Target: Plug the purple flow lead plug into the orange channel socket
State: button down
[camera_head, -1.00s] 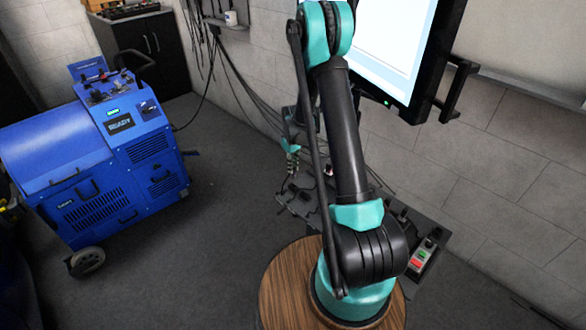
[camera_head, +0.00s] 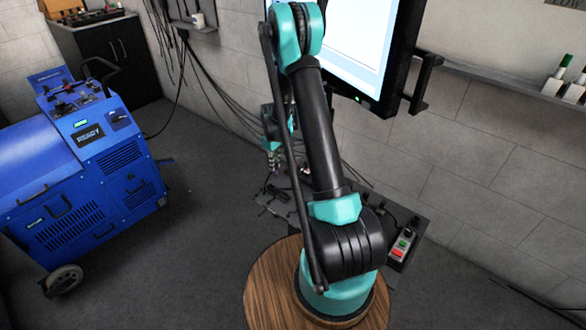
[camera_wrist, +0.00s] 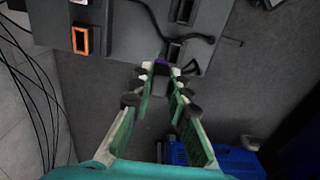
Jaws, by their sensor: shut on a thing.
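In the wrist view my gripper (camera_wrist: 164,76) is shut on the purple flow lead plug (camera_wrist: 162,63). Only a small purple part of the plug shows between the fingertips. The orange channel socket (camera_wrist: 81,40) is an orange-rimmed rectangular opening on a grey panel, up and left of the fingertips. The plug is apart from this socket. In the head view my gripper (camera_head: 272,160) is small, beyond my arm and above the dark bench unit; the plug and the orange socket cannot be made out there.
Dark sockets (camera_wrist: 175,52) sit on the panel near the plug, with a black cable (camera_wrist: 200,37) beside them. Loose cables hang at the left in the wrist view. In the head view a blue machine (camera_head: 82,165) stands left, a monitor (camera_head: 365,45) right.

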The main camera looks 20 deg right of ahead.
jog(key=w+d, duration=0.7)
jog(key=d, duration=0.3)
jog(key=shift+w+d, duration=0.25)
jog(key=shift+w, duration=0.05)
dwell(1.2)
jog(key=shift+f, duration=0.1)
jog(key=shift+f, duration=0.35)
jog(key=shift+f, duration=0.95)
dwell(0.5)
jog(key=shift+f, duration=0.35)
jog(key=shift+f, duration=0.15)
jog(key=c, duration=1.4)
grip_release()
